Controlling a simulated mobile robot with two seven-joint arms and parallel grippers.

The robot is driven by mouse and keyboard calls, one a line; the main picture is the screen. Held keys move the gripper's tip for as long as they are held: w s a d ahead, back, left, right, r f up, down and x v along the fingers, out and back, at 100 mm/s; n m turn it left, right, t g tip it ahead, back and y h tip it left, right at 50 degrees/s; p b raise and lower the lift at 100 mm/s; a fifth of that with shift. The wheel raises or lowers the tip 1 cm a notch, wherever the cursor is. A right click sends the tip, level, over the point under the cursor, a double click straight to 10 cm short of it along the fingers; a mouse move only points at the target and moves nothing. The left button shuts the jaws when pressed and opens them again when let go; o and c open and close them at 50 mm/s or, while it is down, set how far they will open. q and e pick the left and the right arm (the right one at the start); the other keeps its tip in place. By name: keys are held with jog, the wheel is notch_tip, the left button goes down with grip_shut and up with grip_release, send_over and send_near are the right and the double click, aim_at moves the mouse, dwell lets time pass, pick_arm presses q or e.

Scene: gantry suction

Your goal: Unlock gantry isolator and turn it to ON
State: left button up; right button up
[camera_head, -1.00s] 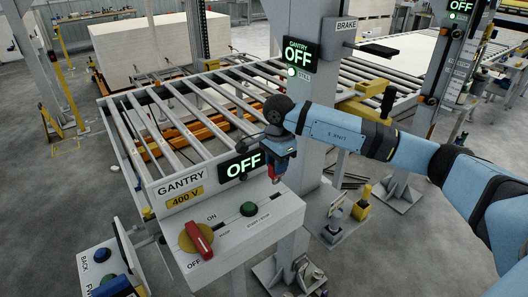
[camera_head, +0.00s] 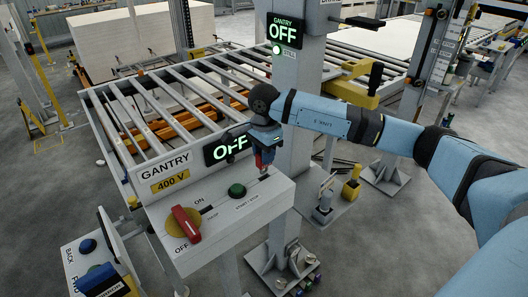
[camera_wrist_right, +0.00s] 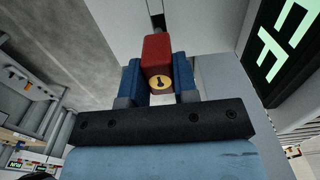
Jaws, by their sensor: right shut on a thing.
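The isolator's red handle (camera_head: 186,224) sits on a yellow disc (camera_head: 172,226) on the grey gantry box (camera_head: 225,226). It lies tilted, with the OFF label at its lower left and ON at its upper right. My right gripper (camera_head: 264,153) is over the far right end of the box top. In the wrist view its blue fingers (camera_wrist_right: 158,84) are shut on a red padlock (camera_wrist_right: 157,52) with a brass keyhole face. The padlock also shows in the head view (camera_head: 265,160). I cannot tell whether its shackle is engaged. My left gripper is not in view.
A green button (camera_head: 237,190) sits between handle and padlock. The gantry display (camera_head: 228,146) reads OFF, as does the column display (camera_head: 283,31). The roller conveyor (camera_head: 150,110) lies behind. A button box (camera_head: 90,262) stands at lower left.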

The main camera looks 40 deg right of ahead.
jog(key=shift+f, duration=0.15)
jog(key=shift+f+b, duration=1.75)
jog(key=shift+f, duration=0.4)
jog(key=o, duration=1.1)
jog(key=shift+r, duration=0.1)
jog(key=shift+c, duration=0.2)
notch_tip(320, 180, up, 14)
jog(key=shift+f+b, duration=0.1)
jog(key=shift+b, duration=0.35)
jog(key=shift+c, duration=0.4)
